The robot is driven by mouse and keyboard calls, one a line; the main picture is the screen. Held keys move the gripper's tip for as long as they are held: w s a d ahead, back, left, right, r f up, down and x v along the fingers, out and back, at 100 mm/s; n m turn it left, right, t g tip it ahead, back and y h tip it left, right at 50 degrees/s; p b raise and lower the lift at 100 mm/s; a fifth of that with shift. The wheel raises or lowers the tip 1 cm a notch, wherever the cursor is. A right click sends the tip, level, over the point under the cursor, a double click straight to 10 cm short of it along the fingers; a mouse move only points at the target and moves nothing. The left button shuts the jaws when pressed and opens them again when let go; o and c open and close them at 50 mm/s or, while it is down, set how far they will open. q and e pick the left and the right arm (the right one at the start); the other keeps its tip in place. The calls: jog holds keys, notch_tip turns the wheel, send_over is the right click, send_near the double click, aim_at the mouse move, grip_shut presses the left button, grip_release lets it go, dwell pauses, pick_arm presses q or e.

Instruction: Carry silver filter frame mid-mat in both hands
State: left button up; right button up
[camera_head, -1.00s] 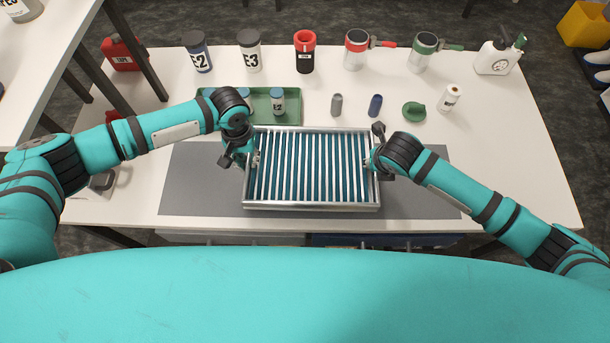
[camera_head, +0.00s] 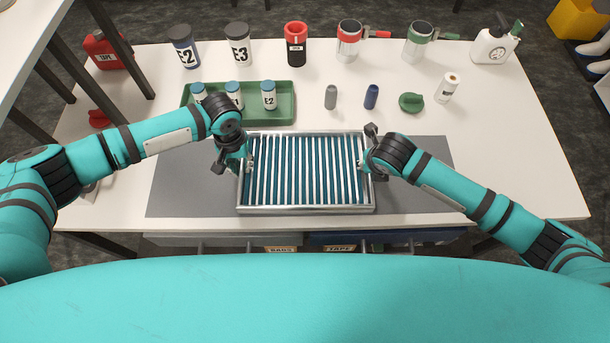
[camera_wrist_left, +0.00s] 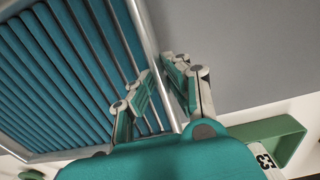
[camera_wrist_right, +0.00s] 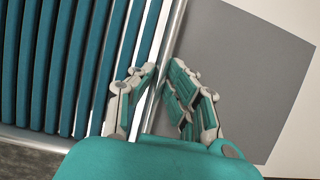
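My right gripper (camera_head: 366,165) is at the right side rail; in the right wrist view the gripper (camera_wrist_right: 164,66) straddles the rail likewise. The fingertips are partly hidden in the head view.
A green tray (camera_head: 286,115) with several white bottles stands just behind the frame, close to my left wrist. Grey (camera_head: 331,97) and blue (camera_head: 371,97) small cylinders and a green item (camera_head: 411,103) stand behind the mat. Jars line the back. Bare mat lies on both sides.

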pick_arm(q)
jog(key=shift+o, duration=1.1)
pick_arm(e)
jog(key=shift+o, duration=1.1)
pick_arm(q)
jog(key=shift+o, duration=1.1)
pick_arm(e)
jog(key=shift+o, duration=1.1)
jog(key=shift+r, duration=0.1)
pick_arm(q)
notch_tip(320, 180, up, 12)
pick_arm(e)
jog(key=v, duration=1.2)
